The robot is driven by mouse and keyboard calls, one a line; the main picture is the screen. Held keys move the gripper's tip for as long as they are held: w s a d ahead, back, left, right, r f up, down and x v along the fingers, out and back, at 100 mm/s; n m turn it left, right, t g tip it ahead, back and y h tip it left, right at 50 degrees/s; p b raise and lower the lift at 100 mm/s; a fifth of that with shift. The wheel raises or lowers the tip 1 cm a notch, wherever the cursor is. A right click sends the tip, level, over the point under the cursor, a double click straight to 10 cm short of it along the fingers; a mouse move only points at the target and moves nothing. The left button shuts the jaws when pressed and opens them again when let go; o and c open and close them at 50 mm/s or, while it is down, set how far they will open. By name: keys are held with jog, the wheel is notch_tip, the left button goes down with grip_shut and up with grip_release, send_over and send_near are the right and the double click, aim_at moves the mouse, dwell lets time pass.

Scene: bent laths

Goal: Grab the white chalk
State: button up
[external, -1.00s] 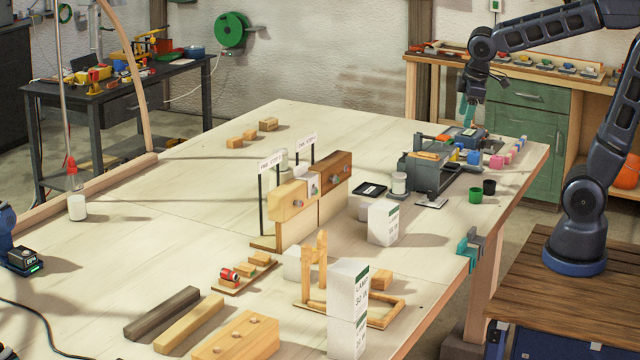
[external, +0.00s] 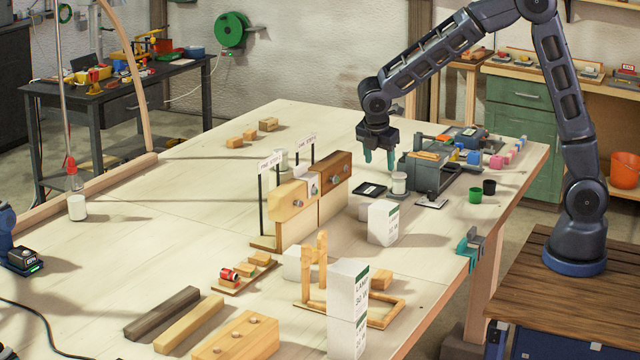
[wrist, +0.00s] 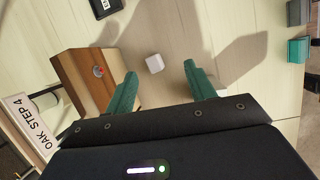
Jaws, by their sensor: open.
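A small white block, which I take as the white chalk (wrist: 155,63), lies on the table in the wrist view, ahead of and between the fingertips. What looks like the same white block (external: 364,212) shows in the external view, partly hidden behind a white labelled box. My gripper (external: 379,165) is above the table, higher than the block and apart from it. In the wrist view my gripper's (wrist: 159,70) two teal fingers are spread wide with nothing between them.
A brown wooden block (wrist: 85,76) stands close to the left finger, beside an "OAK STEP 4" sign (wrist: 28,120). The white labelled box (external: 383,224) stands near the chalk. A black tray (external: 371,190) and a grey toolbox (external: 430,178) are close by. A teal clamp (wrist: 298,50) is at the right.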

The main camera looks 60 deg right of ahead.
aim_at(366, 205)
jog(key=w+f+n, duration=0.1)
jog(key=f, duration=0.4)
jog(key=w+f, duration=0.1)
jog(key=f, duration=0.4)
jog(key=w+d+f+n, duration=0.1)
jog(key=w+f, duration=0.1)
jog(key=f, duration=0.3)
jog(key=shift+f+n+h, duration=0.3)
jog(key=shift+f, duration=0.1)
jog(key=c, duration=1.1)
jog(key=shift+r, duration=0.1)
